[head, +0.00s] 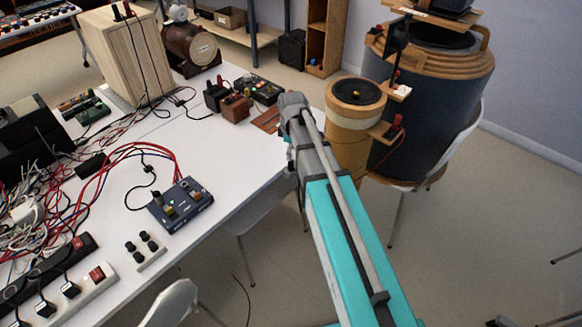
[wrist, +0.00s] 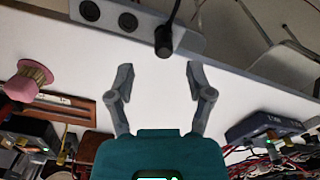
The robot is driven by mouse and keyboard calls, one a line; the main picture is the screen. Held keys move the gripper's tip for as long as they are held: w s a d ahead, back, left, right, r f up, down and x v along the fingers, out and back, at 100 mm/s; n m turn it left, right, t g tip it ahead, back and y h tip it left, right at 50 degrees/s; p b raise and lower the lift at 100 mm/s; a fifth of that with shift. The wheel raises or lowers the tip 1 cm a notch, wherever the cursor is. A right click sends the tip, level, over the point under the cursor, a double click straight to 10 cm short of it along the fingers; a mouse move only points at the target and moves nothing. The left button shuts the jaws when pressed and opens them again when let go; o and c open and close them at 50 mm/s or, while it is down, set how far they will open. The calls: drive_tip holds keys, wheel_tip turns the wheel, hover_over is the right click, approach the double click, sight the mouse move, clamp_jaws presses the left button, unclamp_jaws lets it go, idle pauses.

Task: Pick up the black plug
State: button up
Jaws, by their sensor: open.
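In the wrist view, my gripper (wrist: 160,74) is open and empty, its two grey fingers spread apart. A black plug-like piece (wrist: 164,42) with a black stem or cable rising from it shows at the top, beyond the fingertips and roughly between their lines. It appears apart from both fingers. I cannot pick out this piece in the head view, where my arm covers part of the table. The head view does show several black plugs, one of them (head: 70,290), on a white power strip (head: 98,284) at lower left. My gripper's fingers cannot be made out there.
The white table (head: 228,158) has clear room along its middle. A dark blue box (head: 180,205) and tangled cables (head: 40,190) lie to the left. A wooden drum (head: 352,125) stands right of my arm. A grey strip with round black parts (wrist: 108,18) is beside the plug-like piece.

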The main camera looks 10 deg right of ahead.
idle(0.3)
drive_tip(key=f+b, duration=0.3)
drive_tip(key=shift+s+a+f, duration=0.15)
drive_tip(key=shift+a+f, duration=0.1)
drive_tip(key=shift+f+b, duration=0.85)
drive_tip(key=shift+b, duration=0.25)
drive_tip(key=shift+c, duration=0.3)
clamp_jaws()
drive_tip(key=shift+r, duration=0.2)
drive_tip(key=shift+r+p, duration=0.7)
drive_tip(key=shift+p, duration=0.25)
drive_tip(key=s+a+r+p, duration=0.2)
drive_tip(key=s+r+p, duration=0.9)
drive_tip(key=s, duration=0.2)
drive_tip(key=shift+s+a+r, duration=0.15)
drive_tip(key=shift+s, duration=0.25)
